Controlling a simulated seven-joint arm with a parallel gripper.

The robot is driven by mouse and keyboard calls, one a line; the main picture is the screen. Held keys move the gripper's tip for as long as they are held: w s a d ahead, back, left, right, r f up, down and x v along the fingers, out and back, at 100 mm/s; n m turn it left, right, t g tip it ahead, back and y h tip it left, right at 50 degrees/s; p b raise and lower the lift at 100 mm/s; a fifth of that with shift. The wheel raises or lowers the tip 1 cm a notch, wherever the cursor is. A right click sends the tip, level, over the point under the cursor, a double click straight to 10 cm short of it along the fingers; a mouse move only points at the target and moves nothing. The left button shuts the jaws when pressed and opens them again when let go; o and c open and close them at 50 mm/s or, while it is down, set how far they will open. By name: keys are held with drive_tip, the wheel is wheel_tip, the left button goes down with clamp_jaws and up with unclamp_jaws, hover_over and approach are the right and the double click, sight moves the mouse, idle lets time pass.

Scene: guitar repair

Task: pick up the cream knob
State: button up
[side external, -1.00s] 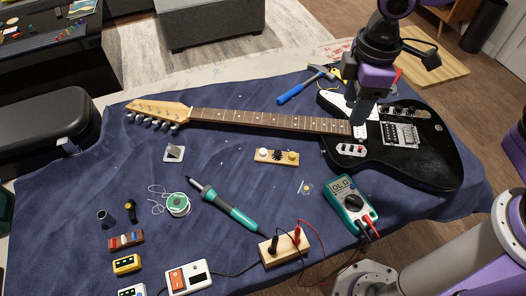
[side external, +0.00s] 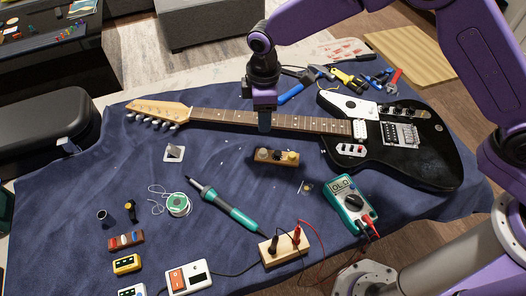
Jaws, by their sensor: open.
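The cream knob (side external: 262,154) sits at the left end of a small wooden block (side external: 277,162) on the blue cloth. A dark knob (side external: 277,155) is beside it in the middle, and a yellow knob (side external: 292,157) is at the right end. My gripper (side external: 264,128) points down above and behind the block, over the guitar neck in the picture. It is open and appears empty. The block and the cream knob lie in shadow. The cream knob is not covered by the gripper.
The black guitar (side external: 400,150) lies behind and to the right, its neck (side external: 215,116) running left. A soldering iron (side external: 228,208), a solder spool (side external: 177,204) and a multimeter (side external: 350,203) lie nearer the front. The cloth (side external: 230,165) left of the block is clear.

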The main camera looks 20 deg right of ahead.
sight(263, 151)
drive_tip(key=f, duration=1.4)
drive_tip(key=shift+w+f, duration=0.3)
drive_tip(key=shift+f, duration=0.1)
drive_tip(key=shift+c, duration=0.3)
clamp_jaws()
